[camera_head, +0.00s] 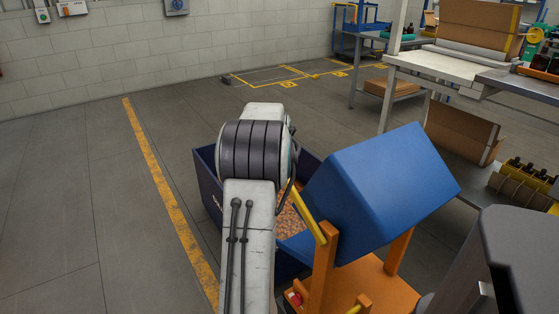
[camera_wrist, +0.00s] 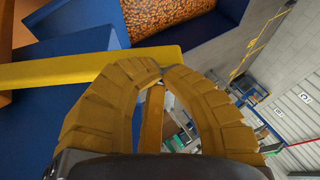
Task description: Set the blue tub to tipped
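The blue tub (camera_head: 382,185) hangs strongly tilted on its orange frame (camera_head: 325,265), leaning over a navy bin (camera_head: 208,170) of orange-brown pieces (camera_head: 291,220). A yellow bar (camera_head: 307,212) runs along the tub's near side. In the head view my arm hides my gripper. In the wrist view my gripper (camera_wrist: 162,72) has its yellow fingers curved together, tips almost meeting. The yellow bar (camera_wrist: 85,68) passes just beyond the tips and does not appear to be between them. Blue surfaces (camera_wrist: 60,110) fill the left of that view.
A workbench (camera_head: 440,70) with cardboard boxes (camera_head: 480,25) stands at the back right, with a lower shelf holding dark bottles (camera_head: 525,172). A yellow floor line (camera_head: 165,195) runs along the left. The floor on the left is clear.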

